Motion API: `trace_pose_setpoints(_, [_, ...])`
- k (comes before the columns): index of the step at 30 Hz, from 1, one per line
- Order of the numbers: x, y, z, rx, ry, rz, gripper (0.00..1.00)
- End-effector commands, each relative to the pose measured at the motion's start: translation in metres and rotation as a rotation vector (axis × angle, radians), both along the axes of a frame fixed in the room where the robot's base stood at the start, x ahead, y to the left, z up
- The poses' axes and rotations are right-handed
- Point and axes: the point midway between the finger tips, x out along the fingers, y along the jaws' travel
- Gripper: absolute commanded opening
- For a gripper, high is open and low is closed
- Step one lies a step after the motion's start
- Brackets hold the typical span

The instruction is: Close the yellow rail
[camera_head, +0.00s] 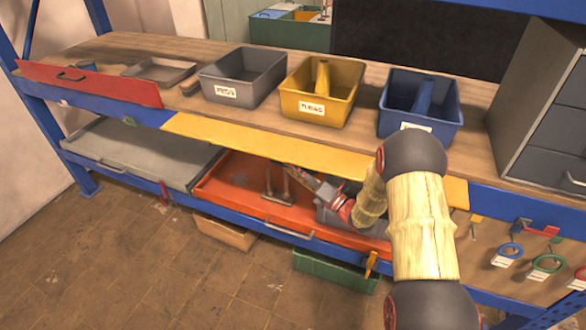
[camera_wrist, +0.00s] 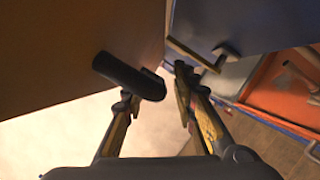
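The yellow rail (camera_head: 240,138) is a long flat strip along the front of the workbench shelf. It juts outward from the blue beam, unlike the upright red rail to its left. My gripper (camera_head: 308,182) is below the yellow rail in the head view, partly hidden by its edge. In the wrist view, my gripper (camera_wrist: 160,90) has its fingers apart. A dark cylindrical handle (camera_wrist: 130,76) lies by the left fingertip, in front of a shaded brown-orange surface (camera_wrist: 70,50) that looks like the rail's underside. I cannot tell whether the finger touches the handle.
The red rail (camera_head: 90,84) has a dark handle. Grey (camera_head: 243,78), yellow (camera_head: 322,92) and blue (camera_head: 420,102) bins stand on the workbench. An orange drawer (camera_head: 230,185) and a grey drawer (camera_head: 140,152) lie below. A blue beam (camera_wrist: 230,20) with a brass-coloured bracket is close to my fingers.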

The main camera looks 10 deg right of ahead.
Motion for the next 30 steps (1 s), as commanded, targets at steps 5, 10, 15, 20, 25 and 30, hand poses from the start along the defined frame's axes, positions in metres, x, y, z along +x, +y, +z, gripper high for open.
trace_pose_setpoints(5, [0.0025, 0.0017, 0.0010, 0.000, 0.000, 0.000, 0.28])
trace_pose_setpoints(10, [0.0024, 0.0015, 0.0011, 0.000, 0.000, 0.000, 0.26])
trace_pose_setpoints(15, [0.0023, 0.0015, 0.0011, 0.000, 0.000, 0.000, 0.16])
trace_pose_setpoints(20, [0.0023, 0.0014, 0.0012, 0.000, 0.000, -0.001, 0.07])
trace_pose_setpoints(25, [0.0023, 0.0014, 0.0010, 0.000, 0.000, -0.001, 0.00])
trace_pose_setpoints(30, [0.0023, 0.0012, 0.0008, 0.000, 0.000, -0.001, 0.00])
